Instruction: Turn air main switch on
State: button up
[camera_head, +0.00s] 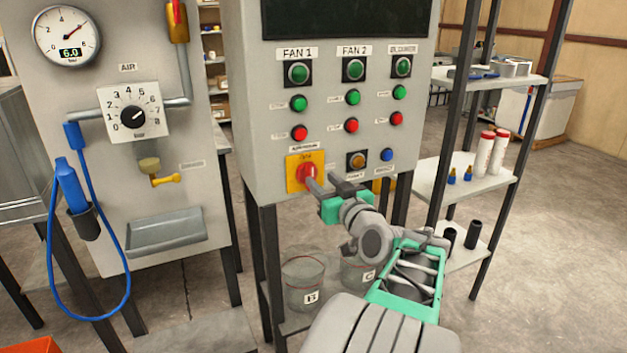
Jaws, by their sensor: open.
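A red rotary knob (306,174) sits on a yellow plate (293,186) at the lower left of the grey control panel (262,120). The small label above it is too blurred to read, so I cannot tell for sure that it is the air main switch. My gripper (321,180) is open, with its fingers pointing at the panel. One fingertip overlaps the knob's lower right in the picture; I cannot tell whether it touches. The other finger is right of the knob. No object shows between the fingers.
Fan buttons, such as a red one (300,133), sit above the knob. On the left, an air panel (190,215) carries a dial (133,116), a gauge (66,36) and a blue hose (128,270). Buckets (303,284) stand below. A shelf (437,190) is at right.

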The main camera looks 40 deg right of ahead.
aim_at(313, 172)
jog(key=x, duration=0.5)
jog(key=shift+w, duration=0.35)
grip_shut()
